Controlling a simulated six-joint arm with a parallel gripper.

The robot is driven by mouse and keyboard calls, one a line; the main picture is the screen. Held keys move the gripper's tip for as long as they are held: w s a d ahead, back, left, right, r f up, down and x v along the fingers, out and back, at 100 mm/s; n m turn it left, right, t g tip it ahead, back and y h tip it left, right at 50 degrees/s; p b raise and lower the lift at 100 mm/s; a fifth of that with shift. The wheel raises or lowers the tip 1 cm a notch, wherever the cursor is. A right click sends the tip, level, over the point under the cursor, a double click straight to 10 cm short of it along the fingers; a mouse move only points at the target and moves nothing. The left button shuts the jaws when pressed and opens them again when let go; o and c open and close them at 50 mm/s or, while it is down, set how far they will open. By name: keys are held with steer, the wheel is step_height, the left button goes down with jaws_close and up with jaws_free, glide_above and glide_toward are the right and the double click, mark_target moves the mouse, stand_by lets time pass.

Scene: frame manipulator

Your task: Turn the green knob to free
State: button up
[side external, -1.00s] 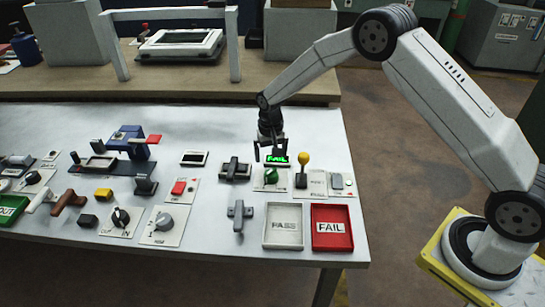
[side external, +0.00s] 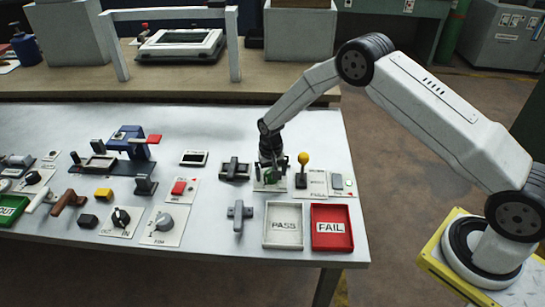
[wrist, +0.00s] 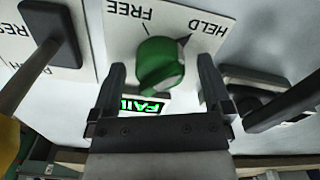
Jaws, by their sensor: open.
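The green knob (wrist: 158,66) sits on a white plate (wrist: 120,28) marked FREE and HELD, which show upside down in the wrist view. A pale patch shows on the knob's right side, but I cannot tell for sure which mark it points to. My gripper (wrist: 161,75) is open, with one finger on each side of the knob and a visible gap at each side. In the side external view my gripper (side external: 271,178) is down over the knob's plate and hides most of the knob.
A yellow-topped lever (side external: 302,160) stands close to the right of the gripper. A lit green FAIL display (wrist: 145,105) lies by the knob. PASS (side external: 284,225) and FAIL (side external: 332,226) trays are in front.

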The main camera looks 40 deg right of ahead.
steer(key=c, duration=1.3)
steer(key=shift+n, duration=0.4)
steer(key=n, duration=1)
steer(key=o, duration=1.3)
